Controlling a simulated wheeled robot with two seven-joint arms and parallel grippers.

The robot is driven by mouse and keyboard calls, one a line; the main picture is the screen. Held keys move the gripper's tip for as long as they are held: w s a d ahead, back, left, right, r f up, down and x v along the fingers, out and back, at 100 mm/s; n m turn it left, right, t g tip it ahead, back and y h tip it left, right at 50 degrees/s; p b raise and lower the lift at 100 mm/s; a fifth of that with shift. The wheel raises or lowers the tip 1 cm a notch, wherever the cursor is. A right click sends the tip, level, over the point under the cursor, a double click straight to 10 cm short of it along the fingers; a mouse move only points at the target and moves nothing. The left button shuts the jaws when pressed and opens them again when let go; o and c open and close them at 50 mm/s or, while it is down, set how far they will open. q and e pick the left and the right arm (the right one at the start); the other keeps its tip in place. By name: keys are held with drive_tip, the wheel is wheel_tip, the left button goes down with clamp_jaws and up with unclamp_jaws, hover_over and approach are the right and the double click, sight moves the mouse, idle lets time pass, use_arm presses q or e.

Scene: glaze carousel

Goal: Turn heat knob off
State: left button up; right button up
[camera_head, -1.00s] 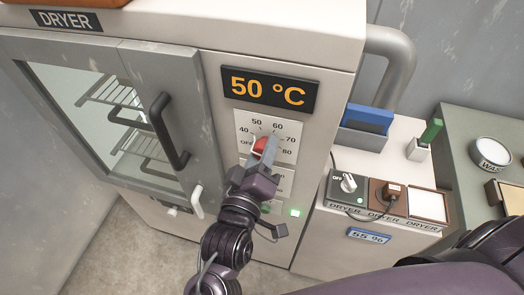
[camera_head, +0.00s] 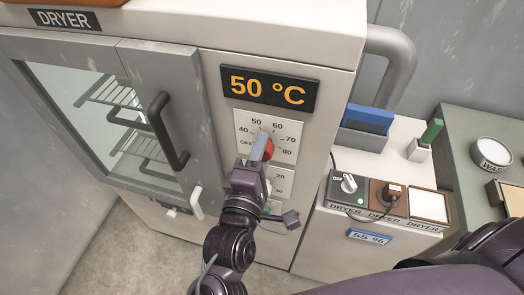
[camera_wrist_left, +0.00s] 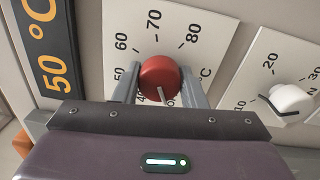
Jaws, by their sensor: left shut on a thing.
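The heat knob is red and round (camera_head: 268,150), on a white dial plate (camera_head: 285,132) marked OFF and 40 to 80 on the dryer front. In the left wrist view the red knob (camera_wrist_left: 160,72) sits between my two grey fingers, and its pale pointer line points down, between the 40 and OFF marks. My left gripper (camera_head: 262,147) is shut on the knob; it also shows in the left wrist view (camera_wrist_left: 161,84). The display (camera_head: 268,90) above reads 50 °C. My right gripper is out of view.
A second dial with a white knob (camera_wrist_left: 288,98) lies just below the heat dial. The dryer door handle (camera_head: 168,130) stands out to the left. A side cabinet at right carries a white OFF switch knob (camera_head: 348,183) and a plug (camera_head: 392,190).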

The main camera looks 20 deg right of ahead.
use_arm(q)
drive_tip(key=shift+n, duration=0.3)
drive_tip(key=o, duration=1)
